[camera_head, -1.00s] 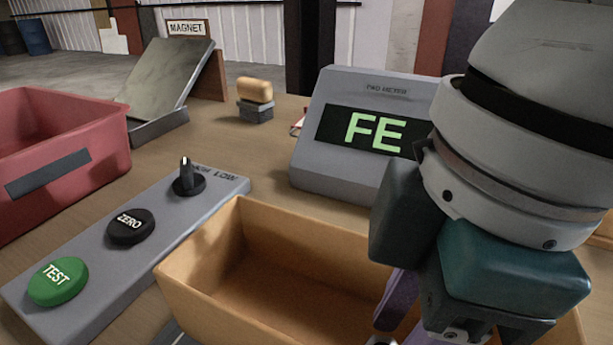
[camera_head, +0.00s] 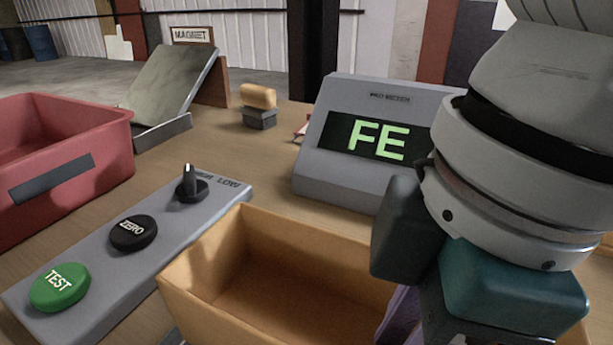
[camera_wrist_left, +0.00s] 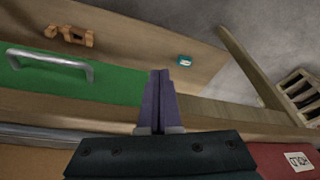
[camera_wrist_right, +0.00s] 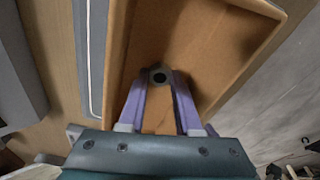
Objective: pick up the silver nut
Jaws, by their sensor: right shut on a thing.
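The silver nut (camera_wrist_right: 160,77) is a small grey ring with a dark hole, between the fingertips in the right wrist view. My right gripper (camera_wrist_right: 159,84) is shut on it, inside the tan wooden tray (camera_wrist_right: 245,88). I cannot tell whether the nut touches the tray floor. In the head view the right gripper (camera_head: 400,325) reaches into the tray (camera_head: 215,245), its tips partly cut off and the nut out of sight. My left gripper (camera_wrist_left: 158,75) is shut with its fingers together and empty. It shows only in the left wrist view.
A grey panel (camera_head: 95,285) with green TEST and black ZERO buttons and a knob lies left of the tray. The meter (camera_head: 325,180) reads FE. A red bin (camera_head: 110,155), a sloped magnet plate (camera_head: 165,85) and a wooden-topped stamp (camera_head: 258,105) stand around.

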